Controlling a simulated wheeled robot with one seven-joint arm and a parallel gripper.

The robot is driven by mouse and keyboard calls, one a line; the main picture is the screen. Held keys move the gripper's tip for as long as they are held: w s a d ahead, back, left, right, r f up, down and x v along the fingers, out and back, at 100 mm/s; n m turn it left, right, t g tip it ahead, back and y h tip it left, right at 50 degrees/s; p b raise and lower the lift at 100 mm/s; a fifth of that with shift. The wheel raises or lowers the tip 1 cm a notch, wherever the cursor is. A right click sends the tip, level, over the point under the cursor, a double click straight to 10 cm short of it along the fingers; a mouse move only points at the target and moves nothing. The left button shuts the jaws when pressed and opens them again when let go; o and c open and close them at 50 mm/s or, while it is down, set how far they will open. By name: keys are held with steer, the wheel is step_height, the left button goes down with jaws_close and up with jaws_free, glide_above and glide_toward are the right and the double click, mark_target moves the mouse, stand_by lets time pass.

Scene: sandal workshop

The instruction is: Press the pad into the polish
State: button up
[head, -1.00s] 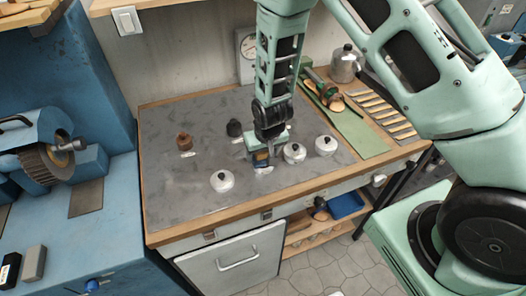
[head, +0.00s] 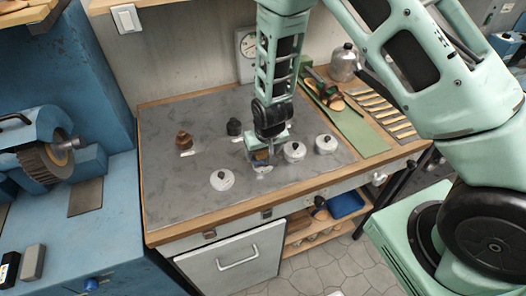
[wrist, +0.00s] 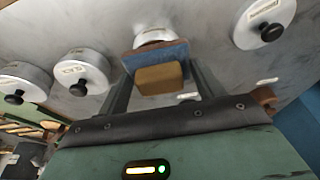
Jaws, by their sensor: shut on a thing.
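My gripper (wrist: 157,88) is shut on the pad, a tan block (wrist: 160,79) with a blue layer (wrist: 152,57) on its far side in the wrist view. In the head view the pad (head: 261,156) hangs below my gripper (head: 268,146), near the middle of the grey worktop. A pale round tin (wrist: 154,36) is right beyond the pad; in the head view it shows just below the pad (head: 263,171). The pad hides part of this tin and any polish in it. I cannot tell whether they touch.
Silver tins with black knobs stand left (head: 222,180) and right (head: 294,152), with another (head: 326,144) further right. A brown-topped piece (head: 184,141) and a black one (head: 234,128) stand behind. A green mat (head: 352,133) lies to the right. The worktop's front left is clear.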

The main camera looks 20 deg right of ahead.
stand_by(0.5)
steer(key=shift+r+p, duration=2.55)
steer(key=shift+r, duration=0.95)
